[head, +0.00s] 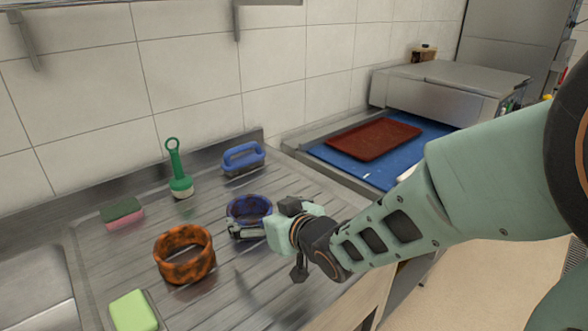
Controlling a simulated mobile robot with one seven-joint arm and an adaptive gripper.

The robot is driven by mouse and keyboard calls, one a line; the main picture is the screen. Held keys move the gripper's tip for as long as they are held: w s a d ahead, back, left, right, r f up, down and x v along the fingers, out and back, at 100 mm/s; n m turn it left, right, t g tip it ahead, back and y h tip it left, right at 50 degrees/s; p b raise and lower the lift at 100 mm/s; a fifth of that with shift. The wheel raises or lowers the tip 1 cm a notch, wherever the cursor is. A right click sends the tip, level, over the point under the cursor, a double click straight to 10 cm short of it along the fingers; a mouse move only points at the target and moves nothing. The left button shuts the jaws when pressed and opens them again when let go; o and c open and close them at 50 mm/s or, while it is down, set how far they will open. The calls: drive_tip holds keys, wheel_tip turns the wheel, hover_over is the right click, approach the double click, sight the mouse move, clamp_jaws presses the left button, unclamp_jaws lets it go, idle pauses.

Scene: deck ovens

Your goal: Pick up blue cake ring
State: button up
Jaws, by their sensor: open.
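The blue cake ring (249,207) is dark blue and lies on the ribbed metal drainboard (210,270). My gripper (240,231) is open at the near side of the ring, low over the drainboard. Its fingers overlap the ring's near wall in the head view and hide part of it. I cannot tell whether the fingers touch the ring or straddle its wall.
An orange-brown ring (185,253) stands to the left. A blue-handled brush (243,158), a green brush (178,170), a sponge (122,212) and a light green block (133,311) lie around. A red tray (374,139) rests on a blue surface at right. The tiled wall closes the back.

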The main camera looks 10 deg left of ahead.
sight(242, 202)
drive_tip(key=b+x, duration=0.1)
drive_tip(key=x, duration=0.2)
drive_tip(key=b+x, duration=0.1)
drive_tip(key=x, duration=0.1)
drive_tip(key=shift+a+f, duration=0.25)
drive_tip(key=shift+a, duration=0.2)
drive_tip(key=shift+w+a, duration=0.2)
drive_tip(key=shift+w, duration=0.15)
drive_tip(key=shift+c, duration=0.5)
drive_tip(key=c, duration=1.2)
drive_tip(key=shift+r, duration=0.15)
